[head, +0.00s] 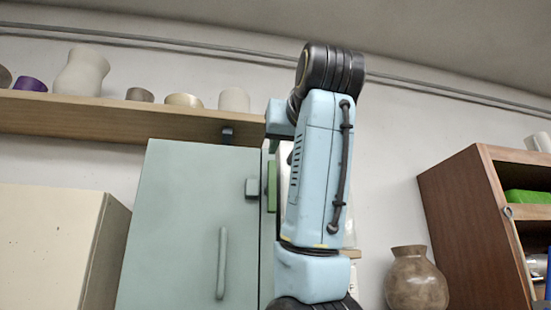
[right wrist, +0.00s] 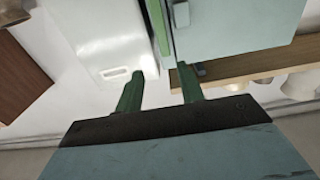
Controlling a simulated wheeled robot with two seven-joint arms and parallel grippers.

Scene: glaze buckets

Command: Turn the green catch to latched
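The green catch (head: 271,187) is a narrow upright bar at the right edge of the grey-green cabinet door (head: 180,215), with a small grey-green block (head: 252,187) beside it on the door. In the right wrist view the catch (right wrist: 157,25) is a long green strip beside the door (right wrist: 240,30). My right gripper (right wrist: 159,70) is open, its two dark green fingers apart with nothing between them. The strip's near end lies just beyond the fingertips; I cannot tell the depth gap. My left gripper is not in view.
A wooden shelf (head: 120,118) with pots runs above the cabinet, on a dark bracket (head: 227,135). A vertical door handle (head: 221,262) is lower down. A cream cabinet (head: 50,245) stands left. A brown vase (head: 414,280) and a wooden bookcase (head: 468,235) stand right.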

